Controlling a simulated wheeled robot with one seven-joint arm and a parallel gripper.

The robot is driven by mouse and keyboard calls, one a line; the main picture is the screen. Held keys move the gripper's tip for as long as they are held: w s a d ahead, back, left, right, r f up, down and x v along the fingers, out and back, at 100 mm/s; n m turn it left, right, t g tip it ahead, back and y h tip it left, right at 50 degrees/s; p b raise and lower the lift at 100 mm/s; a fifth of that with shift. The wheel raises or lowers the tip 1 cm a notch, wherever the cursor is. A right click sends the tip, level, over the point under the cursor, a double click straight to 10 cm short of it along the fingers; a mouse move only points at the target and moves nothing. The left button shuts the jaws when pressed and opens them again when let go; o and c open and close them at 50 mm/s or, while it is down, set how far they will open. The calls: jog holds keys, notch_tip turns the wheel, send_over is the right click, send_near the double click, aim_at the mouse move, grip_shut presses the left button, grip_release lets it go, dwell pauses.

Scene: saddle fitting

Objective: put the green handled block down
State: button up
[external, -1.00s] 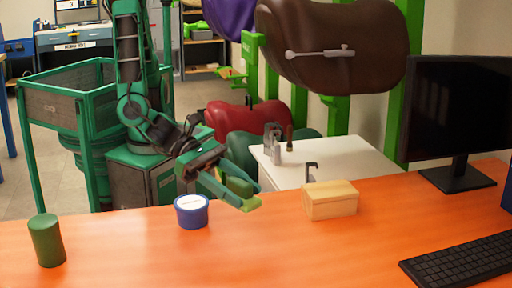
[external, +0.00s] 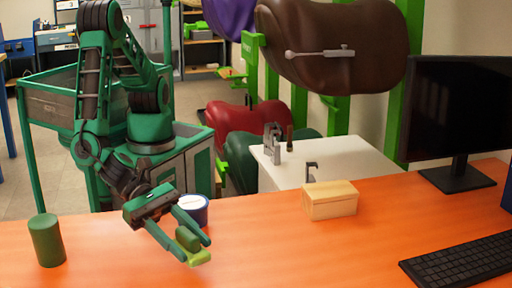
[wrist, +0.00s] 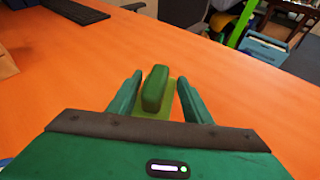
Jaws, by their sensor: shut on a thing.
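The green handled block (external: 198,259) has a dark green upright handle on a flat, lighter green base. My gripper (external: 194,249) is shut on it and points down and forward over the orange table. In the wrist view the block (wrist: 155,90) sits between the two fingers of my gripper (wrist: 158,98), with its handle upright. I cannot tell whether its base touches the table top or is just above it.
On the orange table (external: 290,250) a blue round tub (external: 196,209) stands close behind my gripper. A green cylinder (external: 46,241) is at the left, a wooden box (external: 330,200) at the right. A keyboard (external: 462,262) and monitor (external: 460,110) are farther right. The front middle is clear.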

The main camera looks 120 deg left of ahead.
jog(key=shift+d+f, duration=0.15)
jog(key=shift+f, duration=2)
jog(key=o, duration=1.3)
jog(key=shift+s+r, duration=0.1)
jog(key=v, duration=1.2)
